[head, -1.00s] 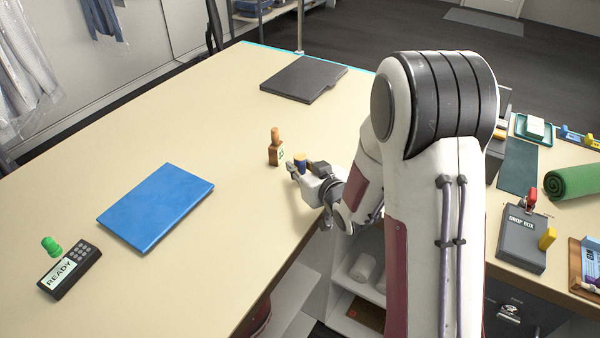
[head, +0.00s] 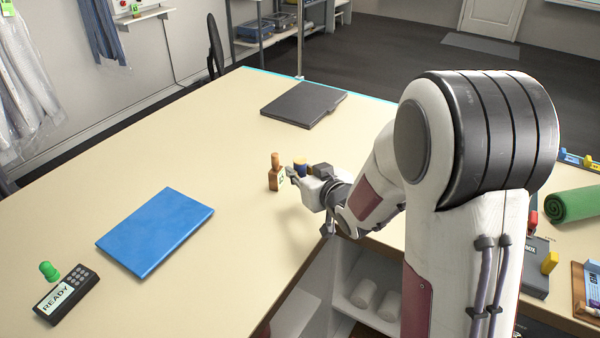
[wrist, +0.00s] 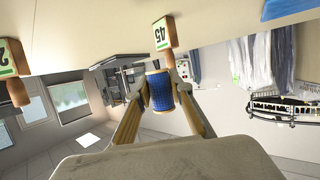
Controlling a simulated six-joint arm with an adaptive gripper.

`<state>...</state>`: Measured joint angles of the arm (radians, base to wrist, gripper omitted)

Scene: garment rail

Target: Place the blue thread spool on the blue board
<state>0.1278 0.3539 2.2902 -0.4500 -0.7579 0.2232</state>
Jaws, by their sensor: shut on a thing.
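The blue thread spool (wrist: 160,93) has tan ends and sits between the fingers of my gripper (wrist: 157,82) in the wrist view. My gripper is shut on it. In the head view the spool (head: 301,164) shows small at the tip of my gripper (head: 296,172), over the right part of the table and partly hidden by the fingers. The blue board (head: 155,231) lies flat on the table to the left, with nothing on it. My gripper is well to the right of the board.
A brown wooden block with a knob (head: 275,176) stands just left of my gripper. A dark grey folder (head: 303,105) lies farther back. The cream table (head: 225,140) is clear between block and board.

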